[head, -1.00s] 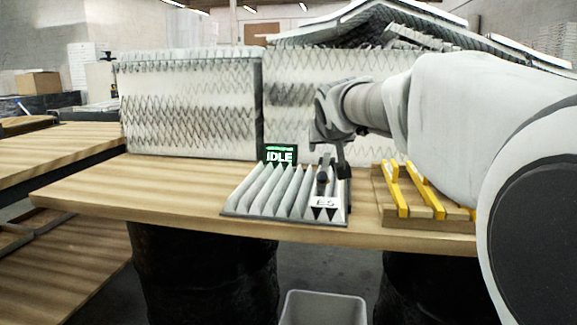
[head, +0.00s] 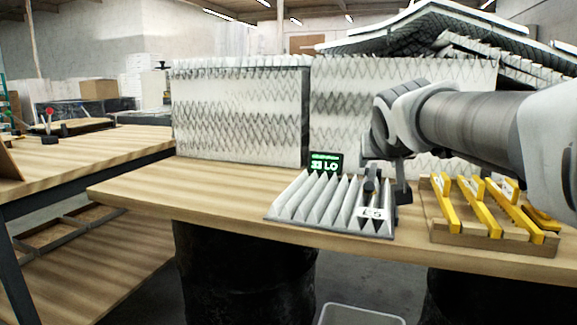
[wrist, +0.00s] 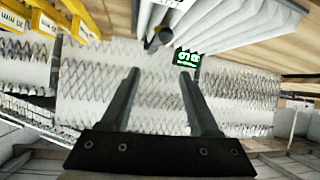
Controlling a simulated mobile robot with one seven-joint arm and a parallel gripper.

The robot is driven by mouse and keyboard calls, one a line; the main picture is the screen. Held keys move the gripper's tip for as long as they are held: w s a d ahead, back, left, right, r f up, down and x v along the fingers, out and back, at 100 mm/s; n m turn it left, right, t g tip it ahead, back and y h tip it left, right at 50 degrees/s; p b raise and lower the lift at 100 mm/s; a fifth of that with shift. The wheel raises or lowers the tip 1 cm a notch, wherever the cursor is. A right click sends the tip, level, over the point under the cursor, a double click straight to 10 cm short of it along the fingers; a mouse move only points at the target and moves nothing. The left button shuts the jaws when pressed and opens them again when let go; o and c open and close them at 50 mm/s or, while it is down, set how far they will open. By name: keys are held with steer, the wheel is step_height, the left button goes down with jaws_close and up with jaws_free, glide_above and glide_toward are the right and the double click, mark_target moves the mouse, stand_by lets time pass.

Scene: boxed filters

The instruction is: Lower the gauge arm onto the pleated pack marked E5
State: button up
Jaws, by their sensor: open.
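The pleated pack (head: 318,200) lies on the bench, grey-white with upright folds, with an E5 label (head: 372,213) on its front right. The dark gauge arm (head: 370,185) is above the pack's right side, beside a dark post (head: 404,183). I cannot tell whether it touches the folds. A small display (head: 326,163) behind the pack shows green letters that read like LO. My gripper (wrist: 160,72) is open and empty in the wrist view, its dark fingers apart. The pack (wrist: 235,22), gauge arm (wrist: 157,38) and display (wrist: 187,63) lie beyond the fingertips there.
A wooden rack (head: 490,238) with several yellow gauge bars stands right of the pack. Large pleated filters (head: 240,110) stand behind it. The bench top (head: 190,190) left of the pack is clear. A pale bin (head: 360,315) is on the floor in front.

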steer(key=s+a, duration=0.1)
steer(key=s, duration=0.5)
steer(key=shift+s+a+r, duration=0.15)
steer(key=shift+a, duration=0.2)
steer(key=shift+r, duration=0.1)
stand_by(0.6)
